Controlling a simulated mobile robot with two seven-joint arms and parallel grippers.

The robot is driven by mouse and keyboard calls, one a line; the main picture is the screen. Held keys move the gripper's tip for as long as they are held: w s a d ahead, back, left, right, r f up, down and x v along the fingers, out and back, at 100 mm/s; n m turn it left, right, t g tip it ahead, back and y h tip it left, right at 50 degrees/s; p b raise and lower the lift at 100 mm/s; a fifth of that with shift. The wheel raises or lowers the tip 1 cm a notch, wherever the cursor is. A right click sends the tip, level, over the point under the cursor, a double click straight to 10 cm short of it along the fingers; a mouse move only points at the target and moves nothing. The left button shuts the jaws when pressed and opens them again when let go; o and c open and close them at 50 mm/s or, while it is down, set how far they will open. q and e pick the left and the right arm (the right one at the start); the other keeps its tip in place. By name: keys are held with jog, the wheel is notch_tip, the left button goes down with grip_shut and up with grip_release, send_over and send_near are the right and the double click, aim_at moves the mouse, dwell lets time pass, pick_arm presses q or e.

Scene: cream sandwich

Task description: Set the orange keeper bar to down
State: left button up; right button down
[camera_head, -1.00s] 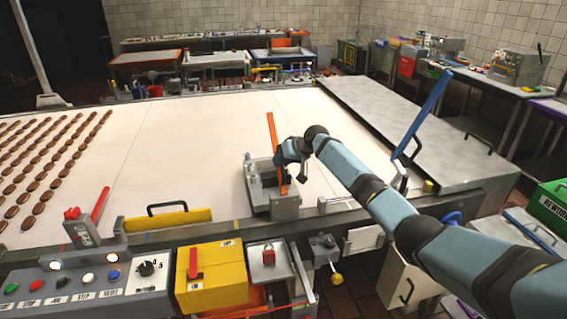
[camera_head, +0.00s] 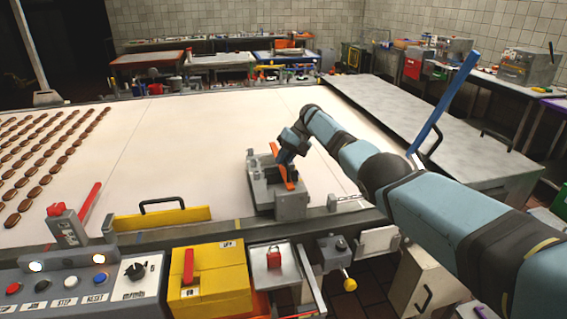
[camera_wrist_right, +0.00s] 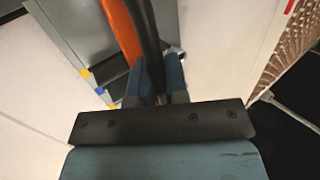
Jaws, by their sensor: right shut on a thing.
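The orange keeper bar (camera_head: 289,181) is on a grey metal bracket (camera_head: 291,207) at the near edge of the white belt, in the head view. It leans over, and part of it is hidden behind my right gripper (camera_head: 285,157). The right gripper reaches down from above and is shut on the bar. In the right wrist view the orange bar (camera_wrist_right: 121,35) runs up from the fingers (camera_wrist_right: 164,82), with a dark rod (camera_wrist_right: 147,35) beside it. The exact contact is partly hidden. My left gripper is not in view.
The white belt (camera_head: 190,130) is clear around the bracket, with rows of brown biscuits (camera_head: 45,155) at the left. A yellow box (camera_head: 208,270) and a button panel (camera_head: 85,290) are in front.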

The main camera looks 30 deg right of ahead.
jog(key=shift+f, duration=0.15)
dwell(0.3)
jog(key=c, duration=1.1)
grip_release()
jog(key=shift+b+v, duration=1.55)
jog(key=shift+v, duration=5.3)
jog(key=shift+w, duration=0.15)
